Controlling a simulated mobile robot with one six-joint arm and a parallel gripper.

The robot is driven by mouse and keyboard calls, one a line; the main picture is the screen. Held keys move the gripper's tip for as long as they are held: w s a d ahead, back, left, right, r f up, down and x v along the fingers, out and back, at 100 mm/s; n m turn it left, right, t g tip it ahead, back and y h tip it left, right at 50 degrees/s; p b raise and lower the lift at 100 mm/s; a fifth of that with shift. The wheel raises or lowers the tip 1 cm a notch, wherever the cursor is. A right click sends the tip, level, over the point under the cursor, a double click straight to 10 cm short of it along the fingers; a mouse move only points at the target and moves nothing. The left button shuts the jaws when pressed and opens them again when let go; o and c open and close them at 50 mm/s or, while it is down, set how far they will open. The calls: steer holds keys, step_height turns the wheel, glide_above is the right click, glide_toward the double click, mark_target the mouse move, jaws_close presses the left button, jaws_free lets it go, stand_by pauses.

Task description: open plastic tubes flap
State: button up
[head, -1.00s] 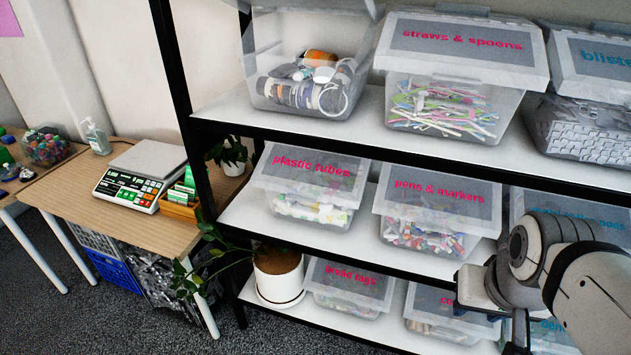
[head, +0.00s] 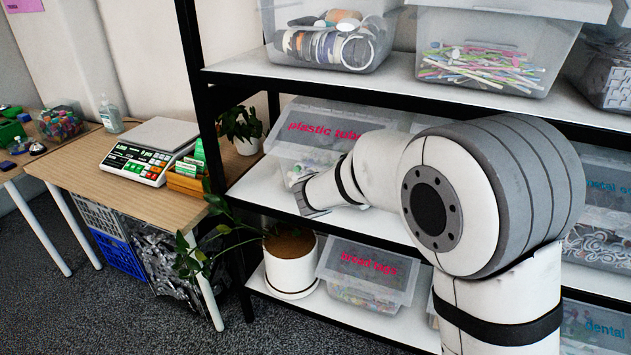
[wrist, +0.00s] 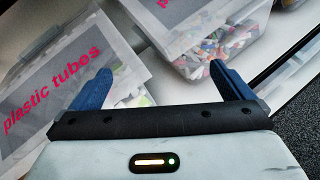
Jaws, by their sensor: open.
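The plastic tubes bin (head: 325,132) stands on the middle shelf in the head view, a clear box with a grey front flap and pink lettering. Its flap hangs down over the front, with light contents showing below it. My arm covers its right part. In the wrist view the labelled flap (wrist: 50,90) fills the left side, tilted. My gripper (wrist: 160,82) is open and empty, its two blue fingers spread apart. The left finger overlaps the flap's right edge in the picture; I cannot tell if they touch. In the head view the fingertips are not clearly seen.
Another bin (wrist: 215,45) with small colourful contents is beyond the fingers in the wrist view. The bread tags bin (head: 370,270) and a potted plant (head: 290,265) are below. The upper shelf (head: 400,88) lies above the arm. A table (head: 150,200) with a scale stands left.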

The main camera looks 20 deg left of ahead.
steer(key=a+f+n+t+y+b, duration=0.1)
steer(key=a+f+n+t+y, duration=0.2)
steer(key=a, duration=0.6)
steer(key=a+f+n+t+y+b, duration=0.2)
steer(key=a+f+n, duration=0.25)
steer(key=a, duration=0.45)
steer(key=w, duration=0.7)
steer(key=shift+w+d+r+n+p, duration=0.2)
steer(key=shift+d+r+n+p, duration=0.2)
steer(key=shift+r+n+p, duration=0.05)
steer(key=shift+c, duration=0.6)
